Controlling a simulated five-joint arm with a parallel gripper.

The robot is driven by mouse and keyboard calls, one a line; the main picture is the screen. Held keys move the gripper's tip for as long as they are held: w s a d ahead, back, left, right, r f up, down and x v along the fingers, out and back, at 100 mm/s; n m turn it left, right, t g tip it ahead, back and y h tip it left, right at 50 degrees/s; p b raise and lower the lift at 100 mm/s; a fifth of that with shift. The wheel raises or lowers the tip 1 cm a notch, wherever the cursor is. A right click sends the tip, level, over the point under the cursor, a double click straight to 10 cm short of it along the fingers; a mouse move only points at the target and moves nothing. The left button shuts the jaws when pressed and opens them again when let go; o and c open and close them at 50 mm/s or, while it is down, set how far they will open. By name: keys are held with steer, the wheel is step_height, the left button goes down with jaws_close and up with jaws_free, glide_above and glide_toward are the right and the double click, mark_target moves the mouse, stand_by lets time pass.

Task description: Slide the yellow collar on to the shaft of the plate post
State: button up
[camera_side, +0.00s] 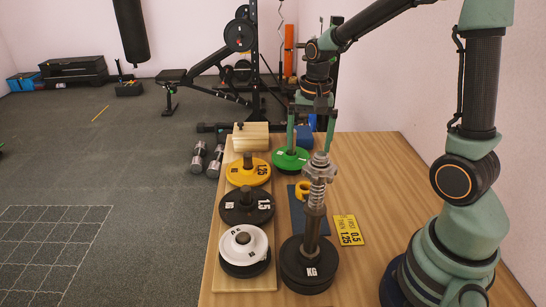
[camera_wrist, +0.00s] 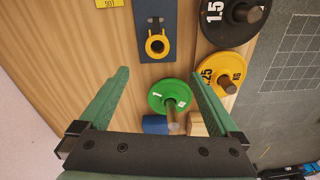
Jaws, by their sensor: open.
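The yellow collar (camera_side: 303,190) lies on a dark blue mat (camera_side: 297,217), partly hidden by the tall post in the side view. In the wrist view the collar (camera_wrist: 157,44) shows as a ring with a dark hole and two small prongs. The plate post (camera_side: 312,222) stands upright on black plates (camera_side: 308,270) at the front, with a spring and a star-shaped metal piece around its upper part. It is not seen in the wrist view. My gripper (camera_side: 310,130) is open and empty, above the table near the green plate. In the wrist view the collar lies beyond my fingertips (camera_wrist: 158,74).
A green plate (camera_side: 291,160) sits at the back. A wooden board on the left carries yellow (camera_side: 248,172), black (camera_side: 247,207) and white (camera_side: 243,244) plates on pegs. A wooden block (camera_side: 251,136) and a blue block (camera_side: 304,137) stand behind. A yellow card (camera_side: 348,230) lies right of the post.

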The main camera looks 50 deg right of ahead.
step_height(320, 180, down, 3)
steer(key=d+m, duration=0.1)
glide_above(305, 184)
steer(key=shift+g, duration=0.3)
steer(key=f, duration=0.6)
steer(key=shift+s+a, duration=0.15)
steer(key=shift+s, duration=0.2)
steer(key=shift+a+f, duration=0.2)
steer(key=shift+f, duration=1.15)
steer(key=shift+a+f, duration=0.15)
steer(key=shift+f, duration=1.2)
jaws_close()
steer(key=shift+r, duration=0.15)
step_height(305, 184, up, 20)
